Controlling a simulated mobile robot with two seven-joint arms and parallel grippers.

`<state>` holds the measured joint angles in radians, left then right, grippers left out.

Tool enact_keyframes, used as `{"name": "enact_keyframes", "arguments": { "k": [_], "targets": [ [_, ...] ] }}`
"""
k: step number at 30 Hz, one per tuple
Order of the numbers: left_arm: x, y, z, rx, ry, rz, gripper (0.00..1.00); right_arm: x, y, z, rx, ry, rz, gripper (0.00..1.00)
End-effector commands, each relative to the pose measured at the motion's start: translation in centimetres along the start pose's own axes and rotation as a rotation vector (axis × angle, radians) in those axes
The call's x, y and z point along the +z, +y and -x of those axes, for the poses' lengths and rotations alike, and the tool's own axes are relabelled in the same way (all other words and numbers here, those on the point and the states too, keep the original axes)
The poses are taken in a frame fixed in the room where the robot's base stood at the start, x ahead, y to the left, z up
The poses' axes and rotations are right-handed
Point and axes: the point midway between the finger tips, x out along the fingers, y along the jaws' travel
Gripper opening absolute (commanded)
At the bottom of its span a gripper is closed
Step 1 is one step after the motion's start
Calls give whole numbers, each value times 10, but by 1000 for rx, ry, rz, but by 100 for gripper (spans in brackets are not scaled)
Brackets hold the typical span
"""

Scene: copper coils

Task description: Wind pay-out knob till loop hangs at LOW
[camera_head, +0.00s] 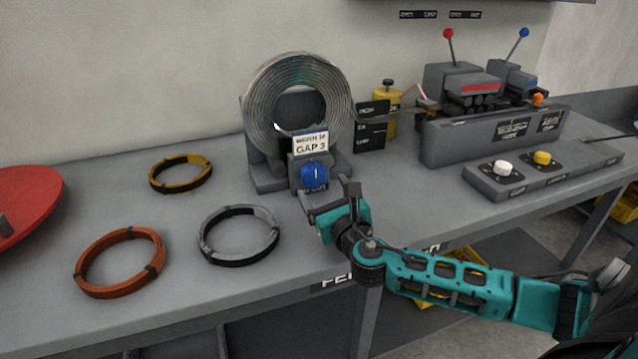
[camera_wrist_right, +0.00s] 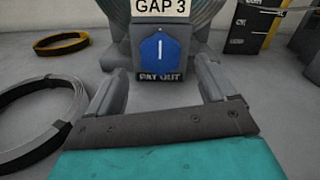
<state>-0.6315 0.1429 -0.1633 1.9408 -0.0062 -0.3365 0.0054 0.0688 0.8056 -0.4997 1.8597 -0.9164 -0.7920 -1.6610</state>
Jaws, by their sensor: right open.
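The blue pay-out knob (camera_head: 314,177) sits on the front of a grey box under the coil stand. In the right wrist view the knob (camera_wrist_right: 160,50) has a white line standing upright, with the label PAY OUT below and a GAP 3 plate (camera_wrist_right: 162,7) above. My right gripper (camera_head: 331,193) is open and empty, just in front of the knob and apart from it. Its fingers (camera_wrist_right: 158,85) point at the knob from either side. The silver coil (camera_head: 298,72) stands upright behind. A dark level board (camera_head: 371,126) stands to its right; the hanging loop is not clear. My left gripper is out of view.
Silver (camera_head: 239,234), orange (camera_head: 121,262) and yellow (camera_head: 181,174) rings lie flat on the bench left of my gripper. A grey machine (camera_head: 490,135) with levers and a panel with a white button (camera_head: 502,167) stand right. A red disc (camera_head: 25,205) is at far left.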

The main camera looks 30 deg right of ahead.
Motion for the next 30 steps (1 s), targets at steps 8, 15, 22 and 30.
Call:
{"name": "enact_keyframes", "arguments": {
  "k": [8, 15, 22, 30],
  "targets": [
    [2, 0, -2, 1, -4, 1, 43, 0, 0, -33, 0, 0, 0, 84],
    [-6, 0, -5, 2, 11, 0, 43, 0, 0, -38, 1, 1, 0, 84],
    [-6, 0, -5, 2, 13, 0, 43, 0, 0, -38, 1, 1, -1, 75],
    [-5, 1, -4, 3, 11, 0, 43, 0, 0, -38, 1, 1, -1, 50]
  ]
}}
